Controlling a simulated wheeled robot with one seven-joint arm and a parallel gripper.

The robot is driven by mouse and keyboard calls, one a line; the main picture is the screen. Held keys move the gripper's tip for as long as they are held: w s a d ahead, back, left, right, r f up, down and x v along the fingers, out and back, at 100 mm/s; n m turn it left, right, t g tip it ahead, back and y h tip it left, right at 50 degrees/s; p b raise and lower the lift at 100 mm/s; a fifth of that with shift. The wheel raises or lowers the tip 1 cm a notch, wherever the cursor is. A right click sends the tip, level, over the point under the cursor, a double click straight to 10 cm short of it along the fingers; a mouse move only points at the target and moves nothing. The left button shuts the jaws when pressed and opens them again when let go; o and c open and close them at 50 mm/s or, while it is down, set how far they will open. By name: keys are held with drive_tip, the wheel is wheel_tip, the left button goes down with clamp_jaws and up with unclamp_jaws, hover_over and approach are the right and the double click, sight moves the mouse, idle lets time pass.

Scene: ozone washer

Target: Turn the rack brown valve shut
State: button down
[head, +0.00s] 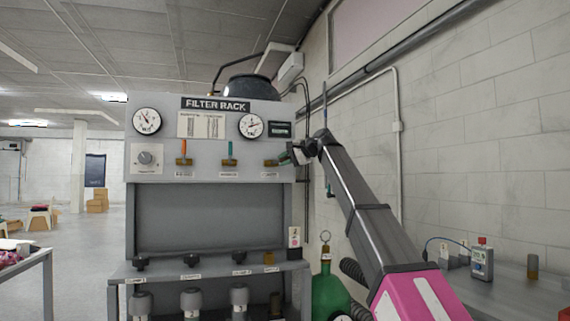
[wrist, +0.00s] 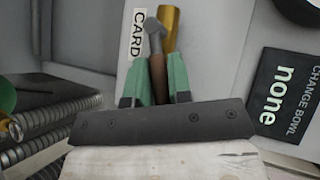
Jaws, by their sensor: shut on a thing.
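The filter rack (head: 160,222) has a row of small valves under its gauges. My gripper (head: 285,158) is at the right-hand valve (head: 270,163), coming in from the right. In the wrist view, my gripper's green fingers (wrist: 156,75) are shut on a brown lever (wrist: 157,76) with a grey end. A brass piece (wrist: 171,22) shows just behind it. The lever's exact angle is hard to tell in the head view, as the gripper partly hides it.
Two gauges (head: 147,121) and a knob (head: 145,158) are on the panel. A green cylinder (head: 329,297) stands below right. The wall (head: 460,120) is close on the right. A "CHANGE BOWL none" sign (wrist: 287,95) shows in the wrist view.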

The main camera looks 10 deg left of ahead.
drive_tip(key=shift+s+a+r+n+t+h, duration=0.15)
drive_tip(key=shift+r+n+h, duration=0.2)
drive_tip(key=shift+h, duration=0.2)
drive_tip(key=shift+a+r+n+t+h, duration=0.15)
drive_tip(key=shift+r+n+h, duration=0.2)
drive_tip(key=shift+h, duration=0.2)
drive_tip(key=h, duration=0.1)
drive_tip(key=n, duration=0.1)
drive_tip(key=r+t+h, duration=0.1)
drive_tip(key=shift+s+a+n+h, duration=0.25)
drive_tip(key=shift+a+n+h, duration=0.05)
drive_tip(key=shift+a, duration=0.05)
drive_tip(key=n+h, duration=0.1)
drive_tip(key=s+a+t+h, duration=0.1)
drive_tip(key=h, duration=0.1)
drive_tip(key=shift+a+r+n+t, duration=0.2)
drive_tip(key=shift+r+n+t, duration=0.1)
drive_tip(key=shift+r+n, duration=0.1)
drive_tip(key=shift+s+a+n+t+h, duration=0.15)
drive_tip(key=shift+a+n+t+h, duration=0.15)
drive_tip(key=shift+h, duration=0.35)
drive_tip(key=shift+s+a+n+t+h, duration=0.2)
drive_tip(key=shift+n+t+h, duration=0.2)
drive_tip(key=shift+h, duration=0.25)
drive_tip(key=c, duration=1)
unclamp_jaws()
drive_tip(key=shift+c, duration=0.2)
